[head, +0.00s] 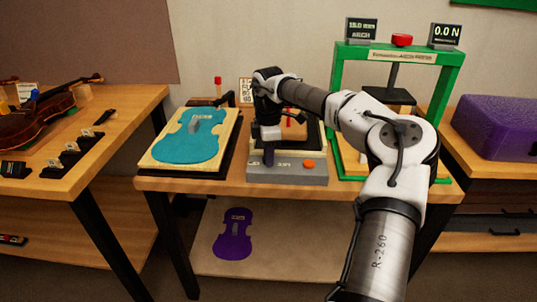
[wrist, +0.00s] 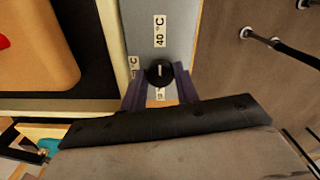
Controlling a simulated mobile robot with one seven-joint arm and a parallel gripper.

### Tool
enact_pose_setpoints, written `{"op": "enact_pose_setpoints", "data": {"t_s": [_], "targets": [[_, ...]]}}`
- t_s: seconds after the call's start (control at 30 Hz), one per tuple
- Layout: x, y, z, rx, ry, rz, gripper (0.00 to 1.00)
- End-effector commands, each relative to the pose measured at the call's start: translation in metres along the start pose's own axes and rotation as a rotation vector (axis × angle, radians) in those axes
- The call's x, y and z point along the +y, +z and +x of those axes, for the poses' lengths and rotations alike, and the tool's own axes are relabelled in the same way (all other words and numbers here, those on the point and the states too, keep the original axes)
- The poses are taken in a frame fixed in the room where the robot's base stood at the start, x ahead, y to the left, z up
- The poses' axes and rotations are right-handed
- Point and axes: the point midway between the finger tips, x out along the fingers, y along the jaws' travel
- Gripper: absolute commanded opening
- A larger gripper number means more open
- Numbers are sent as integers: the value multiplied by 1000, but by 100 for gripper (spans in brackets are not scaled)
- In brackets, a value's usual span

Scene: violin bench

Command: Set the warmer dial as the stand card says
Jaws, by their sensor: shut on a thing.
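The warmer (head: 310,175) is a grey box with an orange button on the middle bench. Its dial (wrist: 160,70) is a small black knob in the wrist view. The dial's white line runs up and down in that view, in line with the "40 °C" label (wrist: 160,31). Another label beside it is partly cut off. My gripper (wrist: 157,84) has its purple fingers shut on the dial, one on each side. In the head view my gripper (head: 269,158) hides the dial. A small card (head: 245,91) stands behind, partly hidden by my arm; its text is too small to read.
A turquoise violin-shaped plate (head: 185,145) lies on a board to the left. A green press frame (head: 449,90) stands right of the warmer. A purple case (head: 500,125) is at far right, a violin (head: 35,120) at far left. My arm reaches across the bench front.

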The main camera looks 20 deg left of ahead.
Motion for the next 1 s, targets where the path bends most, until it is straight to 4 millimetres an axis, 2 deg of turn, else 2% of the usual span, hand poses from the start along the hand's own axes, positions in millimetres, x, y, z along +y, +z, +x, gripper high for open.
{"op": "enact_pose_setpoints", "data": {"t_s": [0.6, 0.63, 0.77, 0.8, 1.0], "targets": [[1, 0, -1, 0, 3, 47, 8], [1, 0, -1, 0, 3, 47, 32], [0, 0, -1, 0, 3, 46, 49], [0, 0, -1, 0, 2, 46, 52], [0, 0, 0, 0, 1, 45, 52]]}}
